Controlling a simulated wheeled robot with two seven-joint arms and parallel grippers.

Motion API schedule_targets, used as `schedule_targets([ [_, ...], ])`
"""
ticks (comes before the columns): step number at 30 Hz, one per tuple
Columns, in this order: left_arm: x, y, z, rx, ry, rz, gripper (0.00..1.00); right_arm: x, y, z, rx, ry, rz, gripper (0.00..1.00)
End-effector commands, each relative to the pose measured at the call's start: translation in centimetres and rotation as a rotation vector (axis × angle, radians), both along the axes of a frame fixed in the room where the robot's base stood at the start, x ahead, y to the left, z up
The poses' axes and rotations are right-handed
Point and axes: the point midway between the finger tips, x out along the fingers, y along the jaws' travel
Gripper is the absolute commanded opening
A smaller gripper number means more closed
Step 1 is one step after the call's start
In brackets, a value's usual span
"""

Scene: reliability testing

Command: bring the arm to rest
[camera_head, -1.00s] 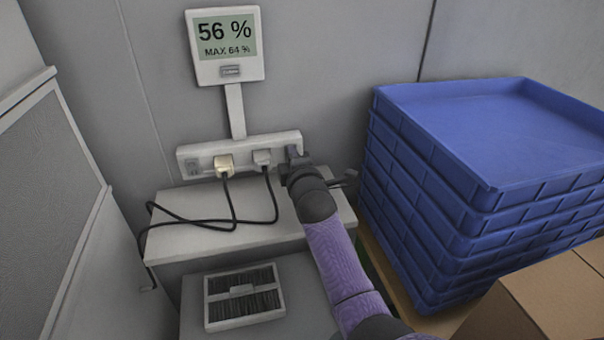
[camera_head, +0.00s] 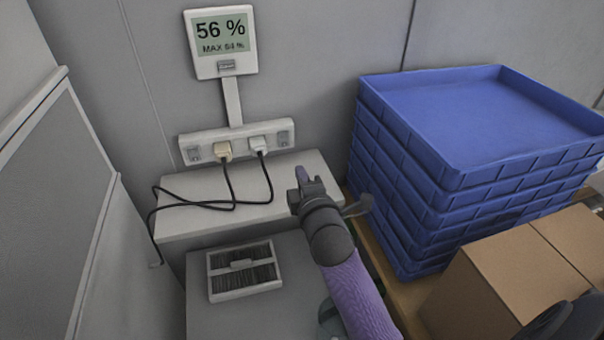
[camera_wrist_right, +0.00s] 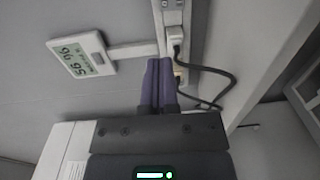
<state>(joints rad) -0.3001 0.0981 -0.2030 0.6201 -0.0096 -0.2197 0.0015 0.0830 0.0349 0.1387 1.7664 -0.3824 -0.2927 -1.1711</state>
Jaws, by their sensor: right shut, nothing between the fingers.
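My right gripper (camera_head: 301,177) is shut and empty, in front of and below the right end of the power strip (camera_head: 205,151), apart from it in the head view. Its two purple fingers (camera_wrist_right: 160,82) lie together in the right wrist view. My purple right arm comes in from the bottom of the head view. Two plugs, one yellowish (camera_head: 223,151) and one white (camera_head: 258,145), sit in the strip with black cables. A switch (camera_head: 284,138) at the strip's right end is now uncovered. My left gripper is not in view.
A display (camera_head: 222,42) reading 56 % and MAX 64 % stands above the strip. A stack of blue trays (camera_head: 480,120) and cardboard boxes (camera_head: 500,285) crowd the right. A grey box (camera_head: 180,232) below the strip and a framed vent (camera_head: 244,270) lie beneath.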

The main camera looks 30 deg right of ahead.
Motion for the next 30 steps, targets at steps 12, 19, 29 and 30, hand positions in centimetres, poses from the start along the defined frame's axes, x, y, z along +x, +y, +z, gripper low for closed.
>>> schedule_targets([
  [12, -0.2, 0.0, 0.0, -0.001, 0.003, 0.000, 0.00, -4.0, 1.1, -4.1, 0.318, 0.169, -0.053, 0.00],
  [19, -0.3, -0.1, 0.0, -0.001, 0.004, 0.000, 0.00, -14.5, 5.3, -10.2, 0.905, 0.531, -0.295, 0.00],
  [29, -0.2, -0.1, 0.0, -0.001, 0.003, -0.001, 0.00, -27.2, 9.8, -11.7, 1.276, 0.888, -0.703, 0.00],
  [30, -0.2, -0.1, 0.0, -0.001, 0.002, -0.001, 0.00, -27.4, 9.9, -12.7, 1.281, 0.904, -0.726, 0.00],
])
